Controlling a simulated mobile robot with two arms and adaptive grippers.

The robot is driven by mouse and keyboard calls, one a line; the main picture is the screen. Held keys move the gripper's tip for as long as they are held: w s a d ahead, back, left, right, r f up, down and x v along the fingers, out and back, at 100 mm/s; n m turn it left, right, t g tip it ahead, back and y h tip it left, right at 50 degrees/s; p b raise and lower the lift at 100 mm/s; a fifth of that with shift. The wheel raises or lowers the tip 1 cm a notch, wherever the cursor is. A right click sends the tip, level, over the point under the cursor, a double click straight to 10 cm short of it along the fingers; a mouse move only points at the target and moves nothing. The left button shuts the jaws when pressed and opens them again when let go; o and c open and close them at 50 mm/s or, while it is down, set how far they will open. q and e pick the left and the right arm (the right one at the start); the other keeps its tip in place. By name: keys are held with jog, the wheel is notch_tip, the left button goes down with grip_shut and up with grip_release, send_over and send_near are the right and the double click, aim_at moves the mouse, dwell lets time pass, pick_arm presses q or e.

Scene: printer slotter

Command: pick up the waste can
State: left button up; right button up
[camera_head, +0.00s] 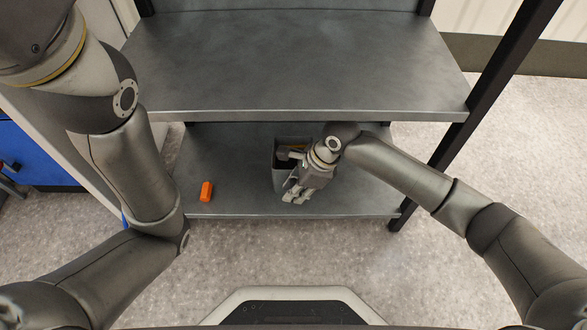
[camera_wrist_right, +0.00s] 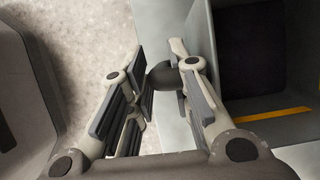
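The waste can (camera_head: 276,163) is a grey, open-topped bin standing on the lower shelf, with a dark inside and a yellow strip in it. In the right wrist view the can (camera_wrist_right: 265,112) fills the right side, with its opening and the yellow strip showing. My right gripper (camera_head: 297,192) is at the can's near right side and hides part of it. In the wrist view my right gripper (camera_wrist_right: 160,72) has its fingers apart beside the can's wall. I cannot tell whether a finger touches the wall. My left gripper is out of view.
An orange object (camera_head: 206,191) lies on the lower shelf (camera_head: 240,205), left of the can. The upper shelf (camera_head: 300,65) is bare and overhangs the can's back. A dark shelf post (camera_head: 455,140) stands to the right. The floor in front is clear.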

grip_shut()
jog(key=shift+r, duration=0.1)
dwell(0.6)
